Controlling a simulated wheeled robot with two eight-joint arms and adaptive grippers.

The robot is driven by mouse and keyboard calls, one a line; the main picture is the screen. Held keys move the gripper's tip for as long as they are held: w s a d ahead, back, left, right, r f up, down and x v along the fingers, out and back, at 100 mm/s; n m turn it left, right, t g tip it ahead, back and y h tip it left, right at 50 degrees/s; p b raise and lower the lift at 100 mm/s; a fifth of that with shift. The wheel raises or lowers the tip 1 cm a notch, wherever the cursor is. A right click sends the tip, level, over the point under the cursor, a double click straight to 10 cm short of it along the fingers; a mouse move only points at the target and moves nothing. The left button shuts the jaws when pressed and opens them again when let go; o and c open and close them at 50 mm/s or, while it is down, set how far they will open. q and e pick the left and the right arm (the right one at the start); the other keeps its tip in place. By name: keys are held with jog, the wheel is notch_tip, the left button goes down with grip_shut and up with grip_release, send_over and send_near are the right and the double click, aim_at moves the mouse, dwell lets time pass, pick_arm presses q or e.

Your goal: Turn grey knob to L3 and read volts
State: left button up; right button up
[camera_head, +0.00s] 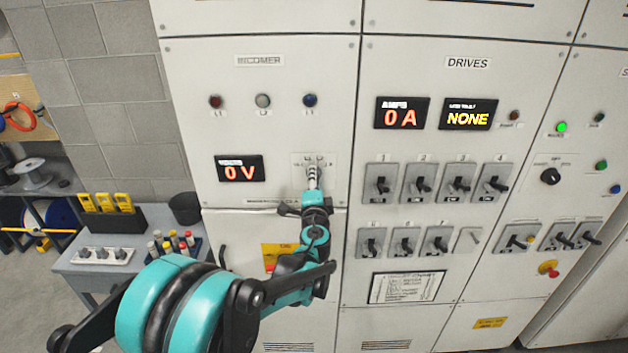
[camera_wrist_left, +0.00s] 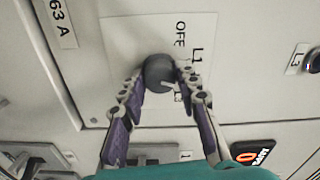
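The grey knob (camera_wrist_left: 158,74) is on a pale label plate of the INCOMER panel, with OFF and L1 readable beside it and another label partly hidden by a finger. A short white mark on the knob points down and right in the left wrist view. My left gripper (camera_wrist_left: 159,70) has one finger on each side of the knob, its tips appearing to touch it. In the head view my left gripper (camera_head: 313,178) covers most of the knob. The volts display (camera_head: 239,168) reads 0 V. My right gripper is not in view.
The DRIVES panel to the right has several switches, an amps display (camera_head: 402,113) reading 0 A and a display (camera_head: 468,114) reading NONE. Red, white and blue lamps sit above the knob. A grey bench (camera_head: 84,265) with yellow meters stands at the left.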

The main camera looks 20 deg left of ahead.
pick_arm(q)
jog(key=shift+c, duration=1)
jog(key=shift+f+m+b, duration=0.1)
jog(key=shift+m+b, duration=0.2)
jog(key=shift+m, duration=0.1)
jog(key=m+b, duration=0.2)
jog(key=m, duration=0.4)
jog(key=shift+m, duration=0.7)
jog(key=o, duration=1.2)
jog(key=shift+c, duration=0.2)
